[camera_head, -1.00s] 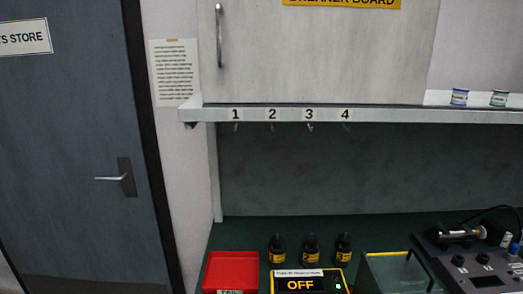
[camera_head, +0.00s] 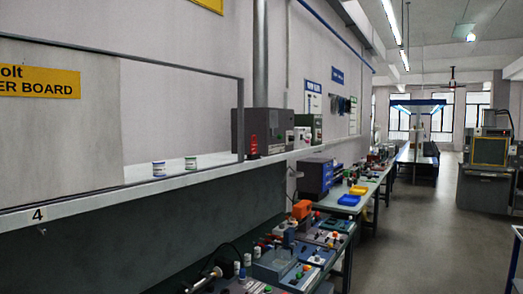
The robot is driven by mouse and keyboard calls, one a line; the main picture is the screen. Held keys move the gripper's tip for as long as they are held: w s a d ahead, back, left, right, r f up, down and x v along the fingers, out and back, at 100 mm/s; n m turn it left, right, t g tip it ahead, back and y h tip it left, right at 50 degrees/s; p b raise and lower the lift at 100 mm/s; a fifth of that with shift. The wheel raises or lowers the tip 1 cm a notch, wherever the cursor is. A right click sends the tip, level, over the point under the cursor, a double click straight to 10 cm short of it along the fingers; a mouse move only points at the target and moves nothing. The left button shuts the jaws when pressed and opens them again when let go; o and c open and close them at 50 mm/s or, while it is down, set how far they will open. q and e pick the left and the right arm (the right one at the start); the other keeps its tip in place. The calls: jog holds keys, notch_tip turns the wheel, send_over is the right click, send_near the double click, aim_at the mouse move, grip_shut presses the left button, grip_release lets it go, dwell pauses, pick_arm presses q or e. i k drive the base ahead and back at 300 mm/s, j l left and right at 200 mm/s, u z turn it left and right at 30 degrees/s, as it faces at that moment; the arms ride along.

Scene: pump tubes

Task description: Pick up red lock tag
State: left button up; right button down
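A small red object (camera_head: 253,146) stands on the long shelf, in front of a dark grey box (camera_head: 266,128). It may be the red lock tag, but it is too small to tell for sure. No other likely tag shows clearly. Neither of my grippers is in view.
The shelf (camera_head: 205,176) runs away to the right, with two small spools (camera_head: 159,169) (camera_head: 190,163) on it and a number 4 hook label at left. Below it, a bench holds crowded equipment (camera_head: 280,262) and yellow and blue bins (camera_head: 353,195). Open floor (camera_head: 420,240) lies right.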

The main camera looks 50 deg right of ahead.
aim_at(253, 145)
jog(key=z, duration=2.2)
jog(key=i+l+z, duration=0.15)
jog(key=i+z, duration=0.15)
jog(key=i, duration=0.15)
jog(key=i+z, duration=0.25)
jog(key=i, duration=1.85)
jog(key=i+l, duration=0.15)
jog(key=i, duration=1.55)
jog(key=u, duration=0.4)
jog(key=i+u, duration=0.15)
jog(key=u, duration=0.65)
jog(key=i+l+u, duration=0.1)
jog(key=u, duration=2.1)
